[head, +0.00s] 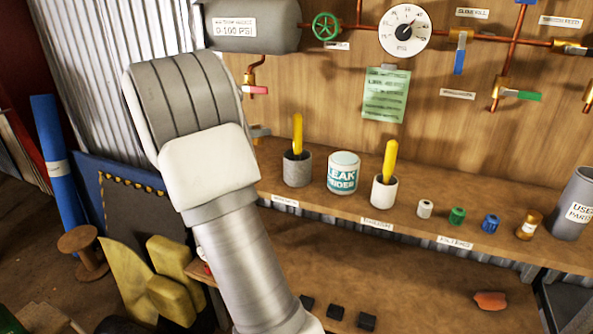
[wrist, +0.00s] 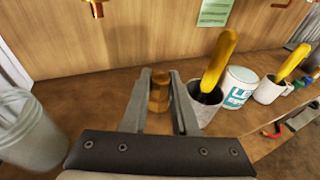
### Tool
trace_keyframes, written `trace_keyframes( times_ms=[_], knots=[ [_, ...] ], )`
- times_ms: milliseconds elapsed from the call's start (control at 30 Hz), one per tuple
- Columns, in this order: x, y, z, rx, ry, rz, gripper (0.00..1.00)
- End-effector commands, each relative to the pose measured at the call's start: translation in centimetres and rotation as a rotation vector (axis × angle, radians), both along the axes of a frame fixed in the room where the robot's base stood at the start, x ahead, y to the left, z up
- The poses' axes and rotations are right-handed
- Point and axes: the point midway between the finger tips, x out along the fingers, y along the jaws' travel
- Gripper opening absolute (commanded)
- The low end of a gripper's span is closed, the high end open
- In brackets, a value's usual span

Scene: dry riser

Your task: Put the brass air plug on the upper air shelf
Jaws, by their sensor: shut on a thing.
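The brass air plug (wrist: 159,92) is a brass-coloured, faceted piece between the two fingers of my gripper (wrist: 160,80) in the wrist view. The fingers are shut on its sides. It shows over the brown wooden surface of the upper shelf, left of a grey cup; whether it touches the shelf I cannot tell. The upper shelf (head: 410,218) runs along the wood wall in the head view, with small labels on its front edge. In the head view my arm hides the shelf's left end, and my gripper and the plug do not show there.
On the shelf stand a grey cup (head: 297,170) with a yellow handle, a leak finder tin (head: 343,173), a white cup (head: 384,192), several small coloured pieces and an amber bottle (head: 529,225). A grey bin (wrist: 28,140) is left of my gripper. Pipes and valves hang above.

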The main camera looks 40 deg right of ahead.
Motion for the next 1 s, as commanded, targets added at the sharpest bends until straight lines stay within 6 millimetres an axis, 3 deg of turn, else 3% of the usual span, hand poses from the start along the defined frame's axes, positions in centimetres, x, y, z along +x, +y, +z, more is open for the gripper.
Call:
trace_keyframes(
  times_ms=[200,367,600,1000],
  knots=[
    [0.0,0.0,-3.9,0.0,0.006,0.001,0.0],
    [0.0,0.0,-5.3,-0.001,0.002,0.001,0.0],
    [0.0,0.0,-9.1,-0.001,0.006,0.002,0.0],
    [0.0,0.0,-9.8,-0.001,0.001,0.002,0.0]
  ],
)
